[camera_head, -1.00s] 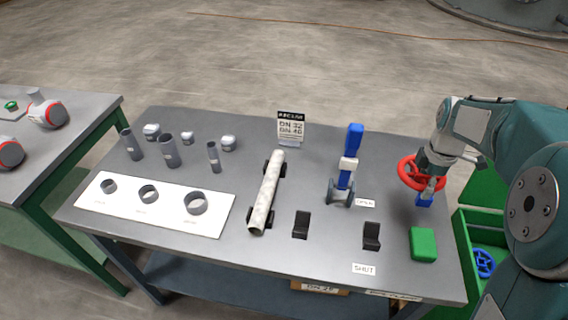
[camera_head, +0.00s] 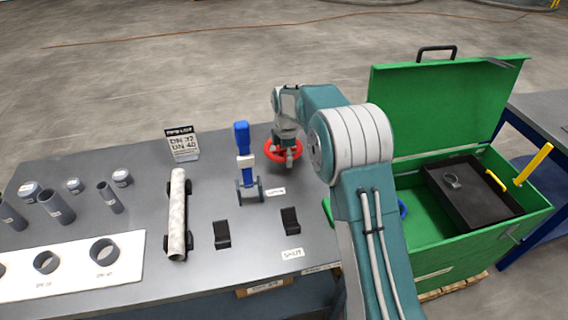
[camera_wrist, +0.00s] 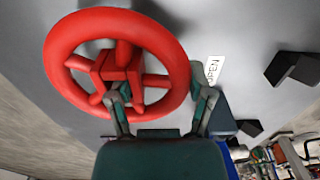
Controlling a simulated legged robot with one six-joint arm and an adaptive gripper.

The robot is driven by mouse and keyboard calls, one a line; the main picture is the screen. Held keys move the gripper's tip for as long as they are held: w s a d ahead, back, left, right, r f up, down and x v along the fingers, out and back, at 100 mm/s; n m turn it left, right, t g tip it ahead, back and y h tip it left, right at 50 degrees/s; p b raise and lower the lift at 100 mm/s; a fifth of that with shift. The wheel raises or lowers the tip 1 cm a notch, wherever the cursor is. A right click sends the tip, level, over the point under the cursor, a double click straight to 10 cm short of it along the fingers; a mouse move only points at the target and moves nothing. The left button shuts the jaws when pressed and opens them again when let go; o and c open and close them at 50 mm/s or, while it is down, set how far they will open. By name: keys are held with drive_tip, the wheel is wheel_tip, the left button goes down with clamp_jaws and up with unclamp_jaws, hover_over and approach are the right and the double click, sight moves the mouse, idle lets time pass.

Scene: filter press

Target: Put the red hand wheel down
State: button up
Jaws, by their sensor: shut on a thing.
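The red hand wheel (camera_head: 270,155) is at the back right of the grey workbench, under my gripper (camera_head: 289,158). In the wrist view the wheel (camera_wrist: 177,62) shows its full ring, spokes and square red hub. My gripper (camera_wrist: 162,98) is shut on the wheel, with one finger against the hub and the other outside the rim. I cannot tell whether the wheel touches the bench top (camera_head: 218,172). The wheel is just right of the valve with the blue lever (camera_head: 242,138).
OPEN (camera_head: 275,191) and SHUT (camera_head: 292,253) labels lie near two black brackets (camera_head: 222,235). A pale pipe (camera_head: 177,215) and a sign (camera_head: 182,144) are further left. An open green box (camera_head: 440,250) with a black tray (camera_head: 470,197) stands right. My arm hides the bench's right end.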

sight(284, 169)
drive_tip(key=shift+w+a+f, duration=0.25)
drive_tip(key=shift+w+f, duration=0.1)
drive_tip(key=shift+f, duration=0.1)
wheel_tip(284, 169, down, 3)
drive_tip(key=shift+f, duration=0.1)
drive_tip(key=o, duration=1.3)
